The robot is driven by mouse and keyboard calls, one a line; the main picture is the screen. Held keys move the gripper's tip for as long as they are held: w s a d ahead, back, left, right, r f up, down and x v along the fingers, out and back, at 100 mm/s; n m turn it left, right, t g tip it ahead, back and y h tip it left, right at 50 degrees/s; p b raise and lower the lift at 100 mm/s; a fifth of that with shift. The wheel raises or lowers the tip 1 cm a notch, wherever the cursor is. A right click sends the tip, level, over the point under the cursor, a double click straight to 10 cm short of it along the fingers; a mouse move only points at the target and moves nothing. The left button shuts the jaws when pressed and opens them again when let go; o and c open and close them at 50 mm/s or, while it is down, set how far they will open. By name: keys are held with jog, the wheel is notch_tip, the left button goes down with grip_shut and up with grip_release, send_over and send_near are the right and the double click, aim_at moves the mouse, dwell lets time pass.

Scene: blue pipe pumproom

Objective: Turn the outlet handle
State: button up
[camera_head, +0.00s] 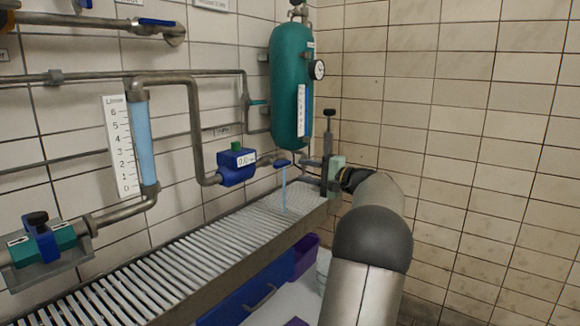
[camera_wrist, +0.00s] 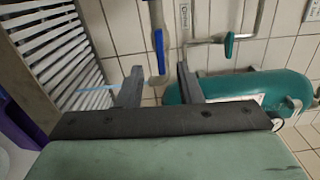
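The outlet handle, a blue lever (camera_head: 282,162), sits on the outlet pipe right of the blue meter. A thin blue stream of water (camera_head: 284,190) falls below it. In the wrist view the blue handle (camera_wrist: 160,52) points down between and just beyond my fingertips. My gripper (camera_head: 311,163) is to the right of the handle, with its fingers toward it. In the wrist view my gripper (camera_wrist: 159,70) is open, with a gap between its two dark fingers and nothing held. Whether a finger touches the handle cannot be told.
A green tank (camera_head: 291,95) with a gauge hangs just above and behind my gripper. A blue meter (camera_head: 237,166) is left of the outlet. A slatted metal grate (camera_head: 200,248) lies below. Purple bins (camera_head: 306,256) stand under it. The right tiled wall is clear.

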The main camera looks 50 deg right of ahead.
jog(key=s, duration=0.8)
jog(key=shift+p, duration=0.45)
dwell(1.7)
